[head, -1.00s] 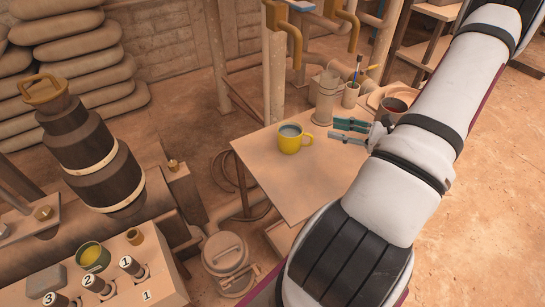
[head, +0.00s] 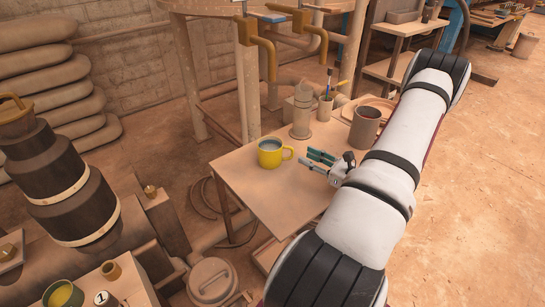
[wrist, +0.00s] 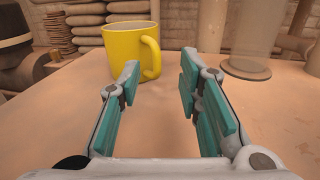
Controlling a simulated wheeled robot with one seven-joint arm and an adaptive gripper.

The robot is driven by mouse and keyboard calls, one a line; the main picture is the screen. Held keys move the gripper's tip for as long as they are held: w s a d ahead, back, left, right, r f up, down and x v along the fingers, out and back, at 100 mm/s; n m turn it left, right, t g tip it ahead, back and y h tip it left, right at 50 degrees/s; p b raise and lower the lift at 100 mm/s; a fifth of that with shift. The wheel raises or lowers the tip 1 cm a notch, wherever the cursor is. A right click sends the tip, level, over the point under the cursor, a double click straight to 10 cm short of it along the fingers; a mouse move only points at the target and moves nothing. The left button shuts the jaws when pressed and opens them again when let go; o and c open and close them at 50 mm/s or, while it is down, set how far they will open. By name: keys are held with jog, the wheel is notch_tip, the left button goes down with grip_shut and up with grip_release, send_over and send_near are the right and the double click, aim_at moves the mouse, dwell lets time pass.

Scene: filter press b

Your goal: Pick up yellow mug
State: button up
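The yellow mug (head: 269,153) stands upright on the small wooden table (head: 262,196), its handle on the right side facing my gripper. My gripper (head: 313,160) is just right of the mug, its teal-padded fingers apart with nothing between them. In the wrist view the mug (wrist: 128,50) stands ahead and left of centre, beyond the fingertips. Its handle lies roughly ahead of the gap between the fingers of my gripper (wrist: 158,88). The mug and the fingers look apart.
A dark red-brown pot (head: 365,126), a cup with pencils (head: 325,108) and a beige cylinder (head: 301,118) stand toward the table's back. Pipes with orange-brown taps (head: 262,48) rise behind the table. The table's front is clear.

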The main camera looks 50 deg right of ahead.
aim_at(276, 153)
jog(key=shift+w+a+b, duration=0.15)
jog(key=shift+w+b, duration=0.7)
jog(key=shift+w, duration=1.85)
grip_shut()
